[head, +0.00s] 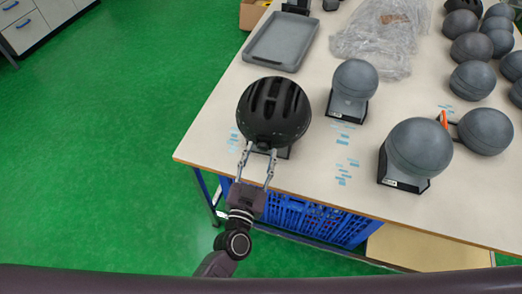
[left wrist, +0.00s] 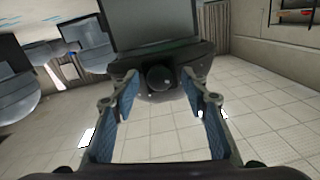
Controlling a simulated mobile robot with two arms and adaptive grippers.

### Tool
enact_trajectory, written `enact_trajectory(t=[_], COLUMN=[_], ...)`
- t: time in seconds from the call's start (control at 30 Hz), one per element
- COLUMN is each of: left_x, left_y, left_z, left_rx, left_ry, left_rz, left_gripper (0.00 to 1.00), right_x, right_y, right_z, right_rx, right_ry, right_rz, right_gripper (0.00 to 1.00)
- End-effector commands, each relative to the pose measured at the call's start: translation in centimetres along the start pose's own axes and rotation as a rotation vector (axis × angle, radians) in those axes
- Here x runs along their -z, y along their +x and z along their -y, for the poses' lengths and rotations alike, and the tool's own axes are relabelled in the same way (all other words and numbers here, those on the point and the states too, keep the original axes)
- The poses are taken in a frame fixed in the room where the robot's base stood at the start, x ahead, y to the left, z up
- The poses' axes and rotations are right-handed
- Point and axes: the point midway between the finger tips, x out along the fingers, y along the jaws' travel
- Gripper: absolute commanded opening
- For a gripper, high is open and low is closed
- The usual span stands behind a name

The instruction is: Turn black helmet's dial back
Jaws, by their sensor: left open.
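The black helmet (head: 273,110) sits on a stand near the left front edge of the table, with long vents on its top. Its dial (left wrist: 160,78) shows in the left wrist view as a round dark knob on a black band. My left gripper (head: 259,153) reaches in from the front of the table, at the helmet's near lower edge. It is open. In the left wrist view its fingers (left wrist: 160,90) stand one on each side of the dial, with a gap on both sides. My right gripper is not in view.
Grey headforms (head: 416,148) and (head: 354,80) stand to the right of the helmet, with several more farther right. A grey tray (head: 281,42) and clear plastic wrap (head: 372,42) lie behind. Blue crates (head: 318,217) are under the table. The green floor at left is clear.

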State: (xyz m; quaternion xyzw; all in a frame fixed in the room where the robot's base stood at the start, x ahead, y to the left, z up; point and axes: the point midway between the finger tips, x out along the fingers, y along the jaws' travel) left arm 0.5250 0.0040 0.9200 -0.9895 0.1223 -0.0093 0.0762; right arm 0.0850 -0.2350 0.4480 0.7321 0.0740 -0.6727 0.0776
Motion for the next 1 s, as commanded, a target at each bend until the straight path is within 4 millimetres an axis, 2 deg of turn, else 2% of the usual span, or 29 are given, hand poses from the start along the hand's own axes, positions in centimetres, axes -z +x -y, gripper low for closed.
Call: enact_trajectory(t=[0.1, 0.37, 0.77, 1.0], left_x=[0.03, -0.01, -0.01, -0.02], left_y=[0.69, 0.82, 0.80, 0.79], left_z=[-0.04, -0.05, -0.04, -0.04], left_rx=[-0.001, -0.001, -0.001, -0.002], left_ry=[0.000, 0.000, 0.000, -0.020], left_rz=[0.000, 0.000, 0.000, 0.001], left_gripper=[0.42, 0.42, 0.00, 0.00], right_x=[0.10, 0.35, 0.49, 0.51], right_y=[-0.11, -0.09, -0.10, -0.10], right_z=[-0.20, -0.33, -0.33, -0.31], right_rx=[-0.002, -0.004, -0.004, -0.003], right_ry=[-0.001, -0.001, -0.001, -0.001], right_rz=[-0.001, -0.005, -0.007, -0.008], right_gripper=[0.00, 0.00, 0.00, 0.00])
